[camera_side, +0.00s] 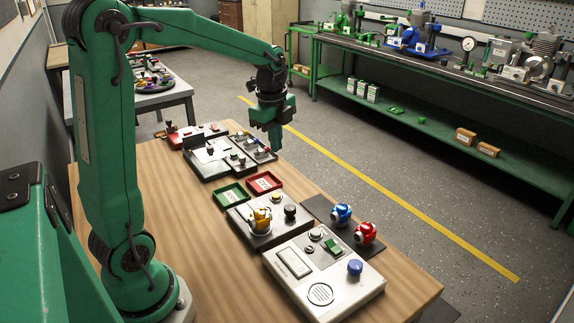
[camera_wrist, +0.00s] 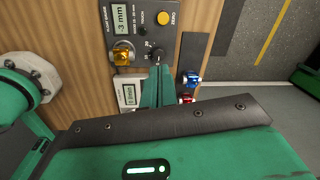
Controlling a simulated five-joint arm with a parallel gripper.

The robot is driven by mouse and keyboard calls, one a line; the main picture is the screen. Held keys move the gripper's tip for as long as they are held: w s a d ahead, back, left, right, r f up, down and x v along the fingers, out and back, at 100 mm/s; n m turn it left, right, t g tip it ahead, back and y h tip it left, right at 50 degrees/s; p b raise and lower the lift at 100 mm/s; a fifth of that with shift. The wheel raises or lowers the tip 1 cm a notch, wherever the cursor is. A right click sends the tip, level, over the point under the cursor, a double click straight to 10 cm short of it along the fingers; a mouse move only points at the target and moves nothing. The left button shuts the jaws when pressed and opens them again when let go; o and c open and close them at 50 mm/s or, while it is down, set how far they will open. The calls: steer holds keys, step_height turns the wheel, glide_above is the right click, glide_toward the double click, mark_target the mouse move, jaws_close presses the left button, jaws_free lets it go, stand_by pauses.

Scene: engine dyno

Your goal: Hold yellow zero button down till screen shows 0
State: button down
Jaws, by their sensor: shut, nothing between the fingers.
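The yellow button (camera_wrist: 165,18) sits at the top right of a dark panel (camera_wrist: 140,35) in the wrist view. The panel's small screen (camera_wrist: 119,18) appears to read -3 mm, turned sideways. A gold fitting (camera_wrist: 122,56) and a black knob (camera_wrist: 157,54) are on the same panel. In the side view the yellow button (camera_side: 276,198) is on the grey box with the gold fitting. My gripper (camera_side: 273,148) is shut and empty, pointing down, high above the table and apart from the button. In the wrist view my gripper (camera_wrist: 158,68) appears below the black knob.
A white box (camera_side: 310,280) with its own screen and a blue knob is at the table's near right. Blue (camera_side: 341,213) and red (camera_side: 365,233) fittings stand on a dark mat. Green (camera_side: 231,196) and red (camera_side: 264,183) trays lie behind the grey box.

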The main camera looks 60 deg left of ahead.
mark_target(275, 196)
steer(key=shift+w+a+f+m+g, duration=0.25)
steer(key=shift+w+a+f+m, duration=0.4)
steer(key=shift+a+f+m, duration=0.25)
steer(key=shift+w+a+f+m+g, duration=0.25)
steer(key=shift+w+a+f+m, duration=0.45)
steer(key=shift+a, duration=0.3)
steer(key=shift+s+f, duration=0.1)
steer(key=shift+f, duration=0.1)
step_height(275, 196, down, 14)
steer(key=shift+a+r, duration=0.1)
steer(key=shift+a, duration=0.05)
steer(key=shift+s+f, duration=0.15)
steer(key=shift+f, duration=1)
steer(key=shift+s, duration=0.1)
stand_by(0.8)
step_height(275, 196, up, 15)
steer(key=shift+w, duration=0.4)
stand_by(0.4)
